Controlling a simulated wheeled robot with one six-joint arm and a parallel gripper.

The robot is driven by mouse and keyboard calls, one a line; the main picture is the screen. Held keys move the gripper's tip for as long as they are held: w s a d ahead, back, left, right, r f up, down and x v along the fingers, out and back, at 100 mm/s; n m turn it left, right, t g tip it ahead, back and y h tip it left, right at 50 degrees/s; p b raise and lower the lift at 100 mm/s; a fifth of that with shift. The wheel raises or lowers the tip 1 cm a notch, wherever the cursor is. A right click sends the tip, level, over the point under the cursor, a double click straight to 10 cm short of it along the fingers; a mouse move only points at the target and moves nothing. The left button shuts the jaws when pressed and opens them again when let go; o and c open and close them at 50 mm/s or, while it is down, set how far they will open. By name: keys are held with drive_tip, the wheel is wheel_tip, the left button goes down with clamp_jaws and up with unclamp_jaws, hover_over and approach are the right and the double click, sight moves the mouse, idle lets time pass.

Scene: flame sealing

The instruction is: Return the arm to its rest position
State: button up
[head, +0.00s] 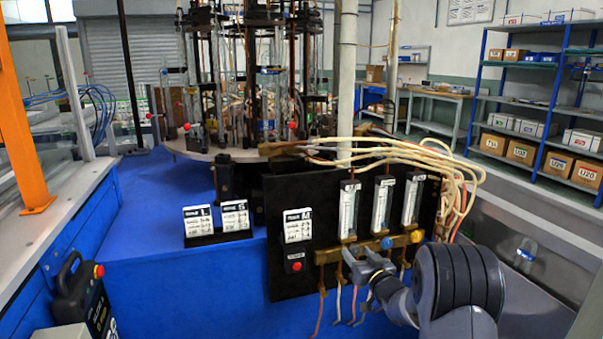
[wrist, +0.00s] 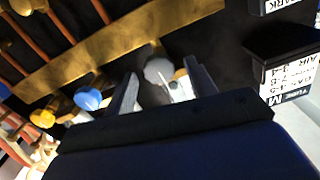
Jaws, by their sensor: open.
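My gripper (head: 362,262) is in front of the lower part of the black valve panel (head: 285,262), at the brass manifold bar (head: 326,256). In the wrist view my gripper (wrist: 161,76) has its two fingers apart. A pale grey knob (wrist: 158,70) shows between the fingers; whether they touch it cannot be told. A blue knob (head: 386,243) and a yellow knob (head: 417,236) stand to the right along the bar. In the wrist view the blue knob (wrist: 88,98) and yellow knob (wrist: 42,118) are left of the fingers. My arm reaches in from the lower right.
Flow meters (head: 348,208) stand above the bar, with pale hoses (head: 440,165) looping at the right. A red button (head: 296,266) is left of my gripper. Label cards (head: 236,216) and a round glassware rig (head: 190,150) are farther left and behind. Shelves (head: 545,95) stand at the right.

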drive_tip(key=n+b, duration=0.1)
drive_tip(key=n, duration=0.3)
drive_tip(key=shift+b, duration=0.3)
drive_tip(key=shift+s, duration=0.15)
